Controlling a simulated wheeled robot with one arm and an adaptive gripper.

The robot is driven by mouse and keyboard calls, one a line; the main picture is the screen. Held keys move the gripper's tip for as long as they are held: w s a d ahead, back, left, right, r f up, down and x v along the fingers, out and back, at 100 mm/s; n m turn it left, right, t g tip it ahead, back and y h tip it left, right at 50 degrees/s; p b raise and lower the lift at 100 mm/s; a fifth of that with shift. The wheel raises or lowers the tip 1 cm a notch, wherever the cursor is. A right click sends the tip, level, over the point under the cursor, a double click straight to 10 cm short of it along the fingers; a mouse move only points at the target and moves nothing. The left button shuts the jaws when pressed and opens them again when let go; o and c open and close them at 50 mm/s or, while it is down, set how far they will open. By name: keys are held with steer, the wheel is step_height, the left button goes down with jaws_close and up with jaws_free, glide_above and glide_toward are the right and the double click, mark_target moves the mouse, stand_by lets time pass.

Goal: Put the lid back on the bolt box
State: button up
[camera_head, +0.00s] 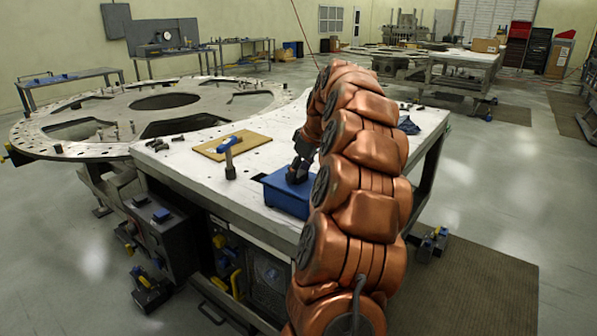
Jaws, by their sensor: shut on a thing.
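The blue bolt box (285,202) stands on the white-topped workbench, partly hidden on its right by my copper-coloured arm. A flat blue lid (272,181) shows at the top of the box, under my gripper. My dark gripper (297,177) points down at the middle of the lid and appears shut on it. The fingertips are small and dark here, so the exact grip is hard to see. I cannot tell whether the lid sits flush on the box or a little above it.
Small dark bolts (158,144) lie farther left. A large round turret plate (150,105) stands behind.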

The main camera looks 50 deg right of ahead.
steer(key=shift+f, duration=0.45)
stand_by(0.4)
steer(key=o, duration=1.3)
steer(key=shift+r, duration=0.1)
steer(key=v, duration=1.1)
steer(key=shift+s+r, duration=0.15)
steer(key=shift+r, duration=0.25)
steer(key=shift+a, duration=0.1)
